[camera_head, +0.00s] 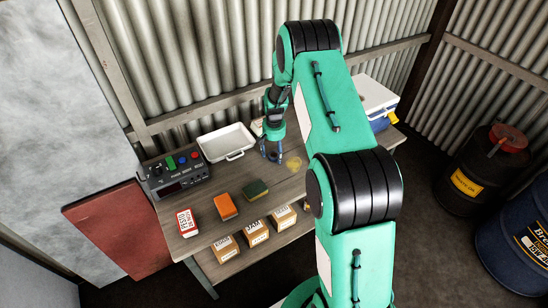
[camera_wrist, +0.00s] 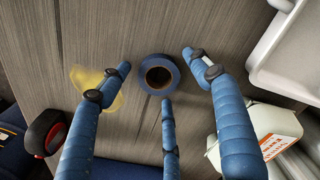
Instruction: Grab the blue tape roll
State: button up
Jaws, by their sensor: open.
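The blue tape roll (camera_wrist: 174,68) lies flat on the wooden table in the wrist view, its dark round hole facing up. My gripper (camera_wrist: 158,76) has three blue fingers spread apart around the roll: one tip to its left, one to its right, one just below it in the picture. No finger clearly touches the roll, and the gripper is open and empty. In the head view my gripper (camera_head: 272,152) points down at the back middle of the table. I cannot make out the roll there.
A white tray (camera_head: 228,142) and a control box (camera_head: 172,178) stand left of my gripper. A yellow patch (camera_head: 293,162) lies right of it. A green sponge (camera_head: 255,188), an orange block (camera_head: 225,206) and a red-white box (camera_head: 187,223) lie nearer. A white container (camera_wrist: 258,135) is close by.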

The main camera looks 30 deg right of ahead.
dwell(0.3)
jog(key=c, duration=1.1)
jog(key=shift+r, duration=0.1)
jog(key=shift+r, duration=0.5)
jog(key=shift+c, duration=0.2)
jog(key=shift+s+a+r+p, duration=0.1)
jog(key=shift+s+r+p, duration=0.15)
jog(key=shift+r, duration=0.4)
jog(key=shift+s+r+p, duration=0.1)
jog(key=shift+r+p, duration=0.1)
jog(key=shift+r, duration=0.4)
jog(key=s+a, duration=0.1)
jog(key=s, duration=0.3)
jog(key=s+a+r+p, duration=0.1)
jog(key=s+a, duration=0.1)
jog(key=s, duration=0.3)
jog(key=s+a, duration=0.2)
jog(key=s, duration=0.3)
jog(key=shift+s+r, duration=0.15)
jog(key=shift+s, duration=0.1)
